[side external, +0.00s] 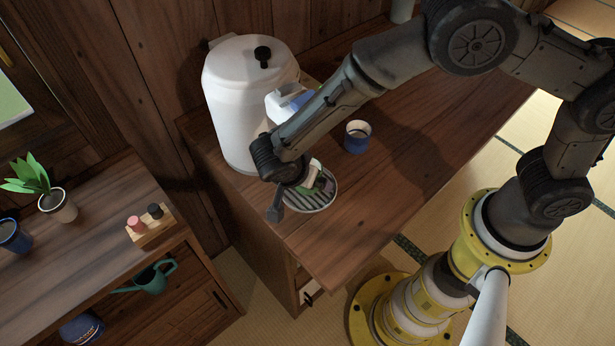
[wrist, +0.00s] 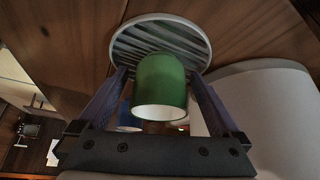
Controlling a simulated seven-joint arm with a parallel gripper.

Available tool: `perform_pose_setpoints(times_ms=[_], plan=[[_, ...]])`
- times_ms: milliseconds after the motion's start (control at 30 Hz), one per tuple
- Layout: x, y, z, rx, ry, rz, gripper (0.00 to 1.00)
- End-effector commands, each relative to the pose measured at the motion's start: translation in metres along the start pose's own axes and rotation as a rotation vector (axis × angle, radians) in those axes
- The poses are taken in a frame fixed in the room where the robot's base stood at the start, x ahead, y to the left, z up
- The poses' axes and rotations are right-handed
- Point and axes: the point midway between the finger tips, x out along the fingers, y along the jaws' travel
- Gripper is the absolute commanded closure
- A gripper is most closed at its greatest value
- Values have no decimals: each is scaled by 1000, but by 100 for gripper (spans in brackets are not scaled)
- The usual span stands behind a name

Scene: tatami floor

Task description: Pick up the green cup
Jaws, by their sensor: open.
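The green cup (wrist: 161,82) sits between the two fingers of my gripper (wrist: 165,78) in the wrist view, with its pale open rim toward the camera. The fingers are open on either side of it, and a grip on it does not show. Behind the cup is a round striped plate (wrist: 133,48). In the side view my gripper (side external: 294,196) is low over this plate (side external: 312,205). The cup shows there only as a small green and white patch (side external: 327,184), mostly hidden by my gripper.
A large white dispenser (side external: 232,95) stands right behind my gripper and fills the right of the wrist view (wrist: 265,100). A blue cup (side external: 356,140) stands to the right on the wooden table (side external: 400,205). A lower shelf (side external: 85,260) at left holds a potted plant (side external: 58,205).

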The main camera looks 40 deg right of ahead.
Motion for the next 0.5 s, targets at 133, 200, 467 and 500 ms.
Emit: perform_pose_setpoints(times_ms=[133,200,467,500], plan=[[1,0,0,1,0,-1,0],[1,0,0,1,0,-1,0],[1,0,0,1,0,0,45],[1,0,0,1,0,0,52]])
